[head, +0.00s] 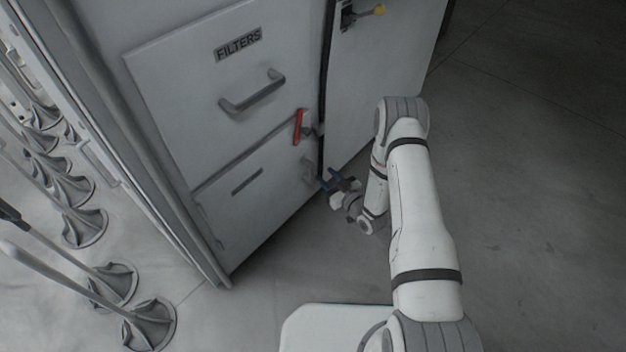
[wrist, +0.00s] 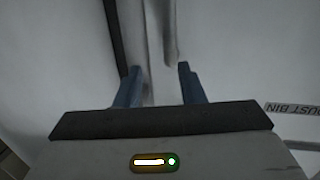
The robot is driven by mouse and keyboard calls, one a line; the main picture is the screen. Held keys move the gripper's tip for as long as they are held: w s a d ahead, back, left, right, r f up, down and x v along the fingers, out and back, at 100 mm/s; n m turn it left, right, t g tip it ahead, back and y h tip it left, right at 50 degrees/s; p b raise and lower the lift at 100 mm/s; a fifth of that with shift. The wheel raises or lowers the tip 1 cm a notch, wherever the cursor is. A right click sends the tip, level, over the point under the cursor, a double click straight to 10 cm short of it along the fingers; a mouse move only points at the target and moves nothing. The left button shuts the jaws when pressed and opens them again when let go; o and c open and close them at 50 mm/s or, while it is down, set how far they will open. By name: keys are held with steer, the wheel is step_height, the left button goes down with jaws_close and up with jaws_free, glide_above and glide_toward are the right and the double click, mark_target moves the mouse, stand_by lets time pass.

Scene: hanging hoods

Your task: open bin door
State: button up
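The lower door (head: 255,205), under the FILTERS door, is shut on the grey cabinet. A small grey latch or handle (head: 309,171) sits at its right edge. My gripper (head: 328,182) is low beside that edge, with blue fingers close to the latch. In the wrist view my gripper (wrist: 160,82) is open, its fingers apart on either side of a pale grey upright strip (wrist: 158,40). Whether they touch it I cannot tell. A label reading DUST BIN (wrist: 292,109) is at the right of the wrist view.
The FILTERS door (head: 200,100) above has a grey bar handle (head: 252,92) and a red lever (head: 298,127) at its lower right. Grey hoods (head: 85,225) stand at left. Floor at right is clear.

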mark_target(314, 173)
steer(key=shift+s+a+f+y+b, duration=0.15)
steer(key=shift+s+a+f+b, duration=0.1)
steer(key=shift+f, duration=0.4)
steer(key=shift+s+a+f+y+b, duration=0.15)
steer(key=shift+s+a+f, duration=0.05)
steer(key=shift+f, duration=0.4)
steer(key=b+x, duration=0.2)
steer(key=x, duration=0.5)
steer(key=shift+r, duration=0.15)
steer(key=shift+c, duration=0.3)
jaws_close()
